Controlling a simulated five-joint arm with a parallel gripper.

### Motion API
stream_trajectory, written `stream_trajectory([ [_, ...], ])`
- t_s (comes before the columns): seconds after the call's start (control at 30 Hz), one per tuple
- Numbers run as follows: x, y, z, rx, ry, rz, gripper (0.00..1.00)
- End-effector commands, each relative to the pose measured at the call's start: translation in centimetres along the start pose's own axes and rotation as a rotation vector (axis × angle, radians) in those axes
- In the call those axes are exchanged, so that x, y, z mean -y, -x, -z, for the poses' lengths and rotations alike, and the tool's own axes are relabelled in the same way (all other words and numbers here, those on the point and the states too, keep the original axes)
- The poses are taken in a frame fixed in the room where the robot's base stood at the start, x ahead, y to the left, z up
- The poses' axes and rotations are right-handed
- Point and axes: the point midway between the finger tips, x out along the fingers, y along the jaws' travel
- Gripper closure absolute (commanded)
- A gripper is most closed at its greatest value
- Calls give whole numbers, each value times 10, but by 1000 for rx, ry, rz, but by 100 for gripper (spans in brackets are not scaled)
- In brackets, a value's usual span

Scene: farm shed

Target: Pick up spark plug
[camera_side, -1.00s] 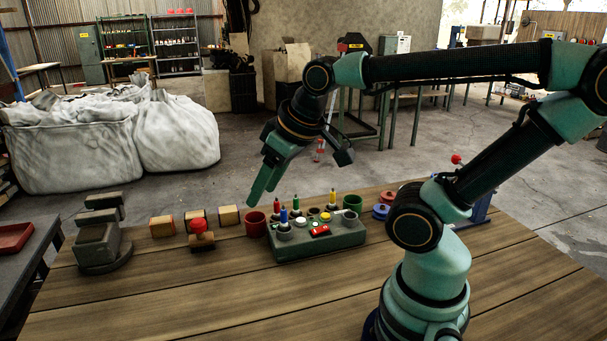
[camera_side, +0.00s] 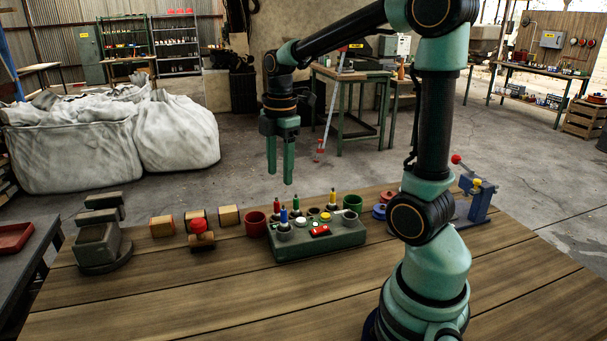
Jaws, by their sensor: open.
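A grey-green holder block (camera_side: 283,253) sits on the wooden table. Several small upright pieces with coloured tops stand in it: red (camera_side: 276,207), blue (camera_side: 284,216) and yellow (camera_side: 333,198) among them. I cannot tell for sure which is the spark plug; these pieces are too small to make out. My gripper (camera_side: 279,183) points straight down, open and empty, its fingertips in the picture just above the holder's left part. The gap in depth is hard to judge.
Wooden blocks (camera_side: 162,226), a red-topped piece (camera_side: 201,237) and a grey vise-like stand (camera_side: 98,245) are to the left. A blue device (camera_side: 480,203) stands at right. The table's front is clear.

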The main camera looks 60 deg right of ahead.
Motion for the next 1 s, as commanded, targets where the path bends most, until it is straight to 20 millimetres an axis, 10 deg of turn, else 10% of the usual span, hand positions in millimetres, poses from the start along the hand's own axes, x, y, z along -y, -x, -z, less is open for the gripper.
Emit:
stream_trajectory([
  [1.0, -6, -107, -16, -3, 159, 59, 45],
])
